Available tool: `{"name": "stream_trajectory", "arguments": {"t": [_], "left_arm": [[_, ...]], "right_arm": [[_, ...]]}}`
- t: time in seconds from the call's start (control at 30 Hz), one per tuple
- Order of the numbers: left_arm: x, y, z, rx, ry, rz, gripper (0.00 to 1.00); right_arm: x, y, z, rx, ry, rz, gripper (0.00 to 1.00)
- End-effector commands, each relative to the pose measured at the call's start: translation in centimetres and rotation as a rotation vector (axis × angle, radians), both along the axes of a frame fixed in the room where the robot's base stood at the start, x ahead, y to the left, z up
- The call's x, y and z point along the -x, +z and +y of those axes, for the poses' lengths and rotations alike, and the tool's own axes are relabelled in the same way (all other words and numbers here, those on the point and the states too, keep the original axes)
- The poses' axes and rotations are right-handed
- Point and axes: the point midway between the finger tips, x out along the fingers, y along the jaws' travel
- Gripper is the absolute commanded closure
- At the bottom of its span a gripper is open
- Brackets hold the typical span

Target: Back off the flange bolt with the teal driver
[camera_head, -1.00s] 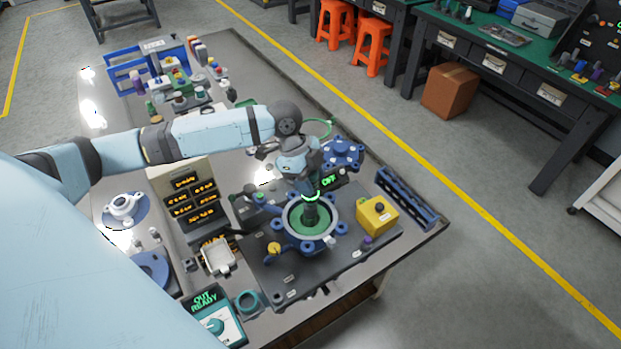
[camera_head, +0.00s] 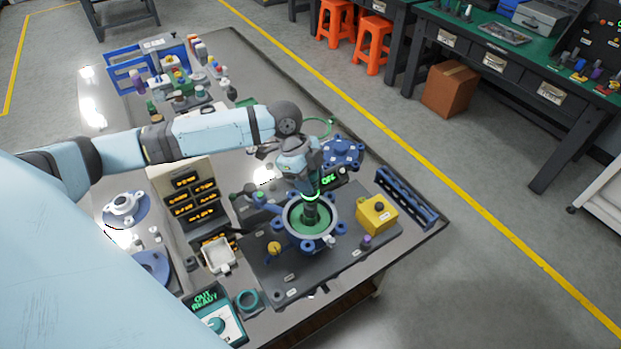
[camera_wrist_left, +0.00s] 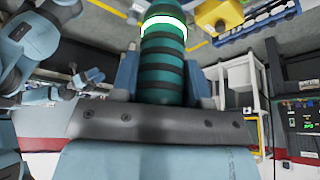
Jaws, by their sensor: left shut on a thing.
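My left gripper (camera_head: 309,184) is shut on the teal driver, above the round flange fixture. In the left wrist view the driver (camera_wrist_left: 163,55) is a ribbed teal cylinder with dark bands and a glowing pale ring, between the blue fingers. In the head view its dark lower part (camera_head: 311,212) points down at the green middle of the flange (camera_head: 328,228). The flange has a pale rim and blue lugs around it. The bolt under the driver is hidden, so I cannot tell whether the tip touches it. My right gripper does not show clearly in either view.
A yellow box (camera_head: 377,214) with a dark button stands right of the flange. A blue rack (camera_head: 407,197) lies at the right table edge. A teal control box (camera_head: 217,318) reads "OUT READY". A white tray (camera_head: 218,255) and a panel of amber displays (camera_head: 194,200) stand left.

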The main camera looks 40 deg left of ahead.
Motion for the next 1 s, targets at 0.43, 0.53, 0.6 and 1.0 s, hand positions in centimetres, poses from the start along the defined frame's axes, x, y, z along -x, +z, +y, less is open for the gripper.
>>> {"name": "stream_trajectory", "arguments": {"t": [0.43, 0.53, 0.6, 1.0], "left_arm": [[0.08, -0.13, 0.08, -0.003, 0.001, 0.004, 0.87], [0.08, -0.12, 0.08, -0.003, 0.001, 0.004, 0.87], [0.08, -0.11, 0.08, -0.003, 0.001, 0.004, 0.87], [0.09, -0.07, 0.07, -0.003, 0.000, 0.003, 0.87]], "right_arm": [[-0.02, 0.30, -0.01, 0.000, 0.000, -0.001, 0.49], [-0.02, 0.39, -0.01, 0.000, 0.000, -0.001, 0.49], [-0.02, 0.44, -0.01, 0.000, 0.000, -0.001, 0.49], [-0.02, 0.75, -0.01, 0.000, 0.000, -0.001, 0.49]]}}
